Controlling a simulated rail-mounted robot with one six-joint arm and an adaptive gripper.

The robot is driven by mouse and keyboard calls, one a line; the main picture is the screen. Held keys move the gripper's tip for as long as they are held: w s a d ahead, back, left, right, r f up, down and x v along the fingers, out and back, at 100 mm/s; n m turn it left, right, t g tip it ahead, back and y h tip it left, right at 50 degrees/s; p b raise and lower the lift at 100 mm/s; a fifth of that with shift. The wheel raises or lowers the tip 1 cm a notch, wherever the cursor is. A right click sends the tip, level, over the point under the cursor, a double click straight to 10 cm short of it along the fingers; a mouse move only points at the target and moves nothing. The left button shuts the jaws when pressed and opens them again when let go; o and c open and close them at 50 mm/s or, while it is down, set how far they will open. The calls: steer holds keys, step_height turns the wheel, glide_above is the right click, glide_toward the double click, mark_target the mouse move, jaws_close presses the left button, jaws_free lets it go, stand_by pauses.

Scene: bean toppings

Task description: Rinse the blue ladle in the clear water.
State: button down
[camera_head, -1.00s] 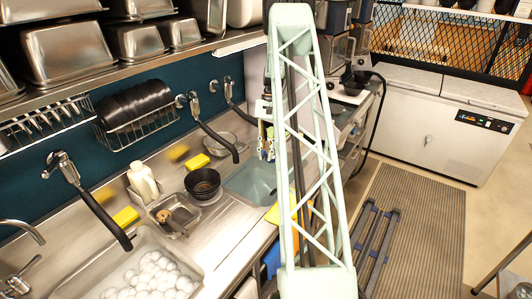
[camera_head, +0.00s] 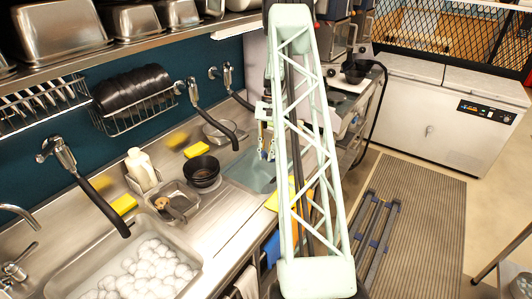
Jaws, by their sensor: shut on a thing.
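My gripper (camera_head: 265,138) is partly hidden behind my pale green lattice arm. It is over the sink basin with clear water (camera_head: 250,174), near its back right side. It is shut on a thin blue piece, seemingly the handle of the blue ladle (camera_head: 271,153), which points down toward the basin. The ladle's bowl is hidden or too small to make out, so I cannot tell whether it touches the water.
A black bowl (camera_head: 202,171), a steel container (camera_head: 177,203) and a yellow sponge (camera_head: 197,150) stand left of the basin. Black faucets (camera_head: 207,116) reach over the counter. A sink of white foam (camera_head: 150,272) is at the front left. A white bottle (camera_head: 139,165) stands near the wall.

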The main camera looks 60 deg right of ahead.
step_height(320, 180, down, 8)
steer(key=b, duration=0.3)
stand_by(0.7)
steer(key=shift+f, duration=0.15)
